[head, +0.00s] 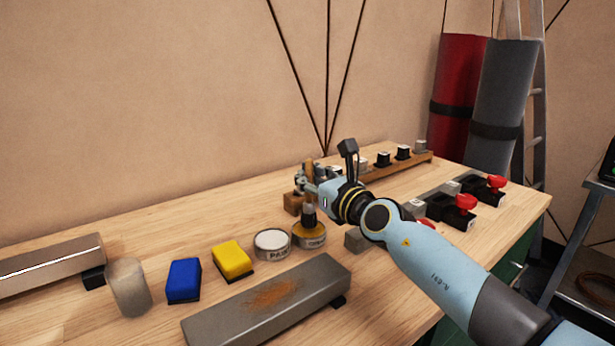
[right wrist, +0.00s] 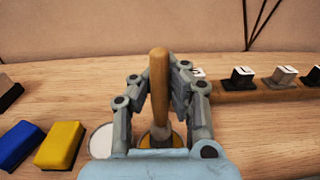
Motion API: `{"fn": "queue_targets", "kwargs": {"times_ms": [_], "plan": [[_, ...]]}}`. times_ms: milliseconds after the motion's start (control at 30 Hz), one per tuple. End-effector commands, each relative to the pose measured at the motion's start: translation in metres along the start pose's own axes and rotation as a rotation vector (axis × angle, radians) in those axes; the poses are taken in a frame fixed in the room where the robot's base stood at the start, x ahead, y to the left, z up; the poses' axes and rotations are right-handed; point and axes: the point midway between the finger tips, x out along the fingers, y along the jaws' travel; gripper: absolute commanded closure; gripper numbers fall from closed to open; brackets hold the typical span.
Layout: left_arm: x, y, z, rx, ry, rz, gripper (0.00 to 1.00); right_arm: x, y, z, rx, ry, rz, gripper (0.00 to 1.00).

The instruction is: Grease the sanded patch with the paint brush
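The sanded patch (head: 272,294) is a rusty brown smear on the grey metal bar (head: 215,331) at the front of the bench. The paint brush (right wrist: 159,85) has a wooden handle and stands upright with its lower end in the open grease tin (head: 309,240); its bristles are hidden. In the head view the brush's dark lower part (head: 309,216) shows above the tin. My right gripper (head: 310,183) is around the handle, and in the right wrist view its fingers (right wrist: 158,82) appear closed on it. My left gripper is not in view.
A white-lidded paint tin (head: 272,244), yellow sponge block (head: 232,261), blue block (head: 184,280) and grey cylinder (head: 128,286) stand left of the grease tin. A rail with several labelled blocks (head: 403,153) runs behind. Red-handled clamps (head: 462,207) are at right. Bench space at back left is clear.

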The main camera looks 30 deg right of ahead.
Motion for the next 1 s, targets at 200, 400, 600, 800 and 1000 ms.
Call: {"fn": "queue_targets", "kwargs": {"times_ms": [200, 400, 600, 800, 1000], "plan": [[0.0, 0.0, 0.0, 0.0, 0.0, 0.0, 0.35, 0.0, -0.0001, -0.0001, 0.0, 0.0, 0.0, 1.0], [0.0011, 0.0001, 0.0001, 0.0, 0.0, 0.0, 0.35, -0.0001, 0.0, -0.0015, 0.0, 0.0, 0.0, 1.0], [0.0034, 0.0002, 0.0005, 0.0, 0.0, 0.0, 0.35, 0.0, 0.0001, -0.0041, 0.0, 0.0, 0.0, 1.0], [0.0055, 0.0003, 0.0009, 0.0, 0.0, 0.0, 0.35, 0.0, 0.0001, -0.0064, 0.0, 0.0, 0.0, 1.0], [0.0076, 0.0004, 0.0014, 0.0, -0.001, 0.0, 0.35, 0.0001, 0.0002, -0.0088, 0.0, 0.0, 0.0, 1.0]]}}
